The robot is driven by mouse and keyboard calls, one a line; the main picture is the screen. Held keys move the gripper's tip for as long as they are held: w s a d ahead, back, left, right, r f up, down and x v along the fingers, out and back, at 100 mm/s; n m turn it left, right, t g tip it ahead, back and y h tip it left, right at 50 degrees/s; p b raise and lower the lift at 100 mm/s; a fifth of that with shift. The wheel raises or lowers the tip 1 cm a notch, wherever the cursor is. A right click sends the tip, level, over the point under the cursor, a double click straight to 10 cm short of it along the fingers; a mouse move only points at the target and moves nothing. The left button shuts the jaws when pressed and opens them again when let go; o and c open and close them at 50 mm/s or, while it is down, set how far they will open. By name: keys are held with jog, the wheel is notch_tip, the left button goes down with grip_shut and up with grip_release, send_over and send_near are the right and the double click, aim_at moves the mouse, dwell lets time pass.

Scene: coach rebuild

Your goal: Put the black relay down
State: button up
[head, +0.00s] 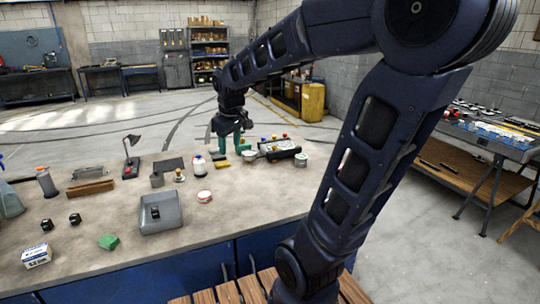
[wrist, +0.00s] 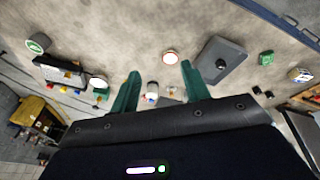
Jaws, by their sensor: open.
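A small black block (head: 155,211), possibly the black relay, lies in the grey tray (head: 173,222) on the workbench; the tray also shows in the wrist view (wrist: 232,58). Two more small black blocks, one (head: 47,225) and another (head: 75,219), stand on the bench left of the tray. I cannot tell for sure which is the relay. My gripper (head: 230,149) is above the far part of the bench, beyond the tray. Its two teal fingers are spread in the wrist view (wrist: 160,68), with nothing held between them.
A white-and-red round tin (head: 204,196) stands right of the tray. A green block (head: 108,242) and a blue-and-white box (head: 36,256) lie at the front left. Bottles, a lamp (head: 131,160) and a black case (head: 280,150) stand farther back. Bare bench lies right of the tray.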

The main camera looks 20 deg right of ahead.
jog(key=s+d+m+t, duration=0.1)
jog(key=s+d+m, duration=0.5)
jog(key=s, duration=0.6)
jog(key=shift+s+d+t, duration=0.2)
jog(key=shift+d+t, duration=0.1)
jog(key=shift+d, duration=0.95)
jog(key=shift+o, duration=0.4)
jog(key=shift+f, duration=0.1)
